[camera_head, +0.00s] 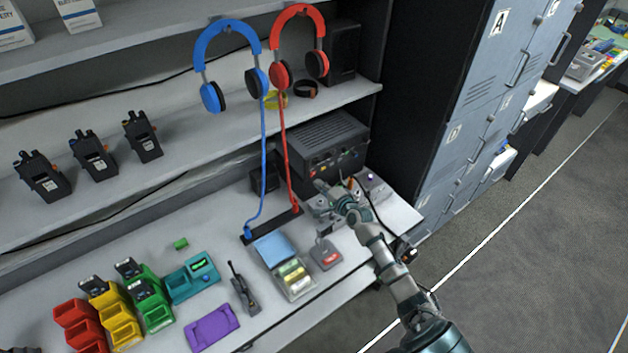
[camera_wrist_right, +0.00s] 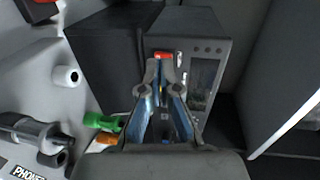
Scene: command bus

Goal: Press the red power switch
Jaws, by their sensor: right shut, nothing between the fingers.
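The red power switch (camera_wrist_right: 168,57) shows in the right wrist view on the front of a dark grey box (camera_wrist_right: 212,35), just beyond my fingertips. My right gripper (camera_wrist_right: 160,72) is shut and empty, with its tips pointing at the switch; I cannot tell whether they touch it. In the head view, the right gripper (camera_head: 322,188) is in front of the dark ribbed box (camera_head: 318,133) at the back of the bench. Small coloured spots show on that box's front, but I cannot tell which is the switch. My left gripper is not in view.
A small device with a red top (camera_head: 326,254) and an open case (camera_head: 285,268) are nearer the bench edge. Grey lockers (camera_head: 480,110) rise at the right.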

